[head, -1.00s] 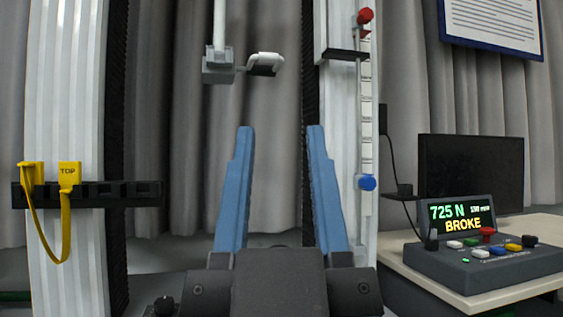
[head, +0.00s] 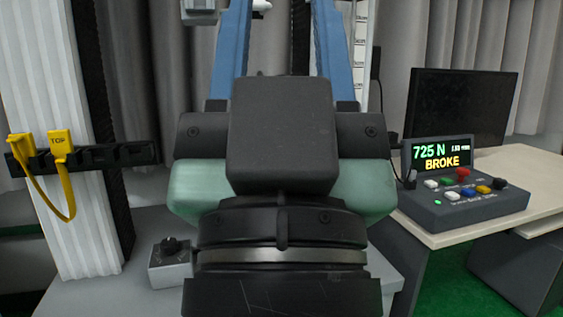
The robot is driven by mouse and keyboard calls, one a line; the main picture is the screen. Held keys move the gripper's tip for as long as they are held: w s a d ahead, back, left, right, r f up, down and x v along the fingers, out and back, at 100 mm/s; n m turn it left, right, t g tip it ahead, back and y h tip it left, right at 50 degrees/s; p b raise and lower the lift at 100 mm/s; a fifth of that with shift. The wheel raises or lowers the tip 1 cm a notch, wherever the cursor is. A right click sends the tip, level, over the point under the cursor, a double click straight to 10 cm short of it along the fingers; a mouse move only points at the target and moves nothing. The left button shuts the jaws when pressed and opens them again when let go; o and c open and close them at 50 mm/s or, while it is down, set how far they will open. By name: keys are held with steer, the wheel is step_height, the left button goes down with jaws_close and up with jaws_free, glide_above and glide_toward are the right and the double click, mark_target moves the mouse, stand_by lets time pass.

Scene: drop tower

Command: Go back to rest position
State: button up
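My gripper (head: 281,45) fills the upper middle of the head view, pointing away from me. Its two blue fingers stand wide apart, and their tips are cut off by the top edge. Nothing shows held between the visible parts of the fingers. The dark gripper body and wrist hide much of the middle of the scene. A grey block (head: 199,12) of the drop tower shows at the top, left of the fingers. Part of a white piece (head: 262,5) shows between the fingers at the top edge.
A yellow strap (head: 66,185) marked TOP hangs from a black rack (head: 120,154) on the left column (head: 62,90). A small grey knob box (head: 170,262) sits on the grey base. At right, a control box (head: 465,200) reading "725 N BROKE" and a dark monitor (head: 461,105) stand on a desk (head: 505,217).

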step_height(320, 180, up, 36)
steer(key=p, duration=3.4)
steer(key=shift+r, duration=0.2)
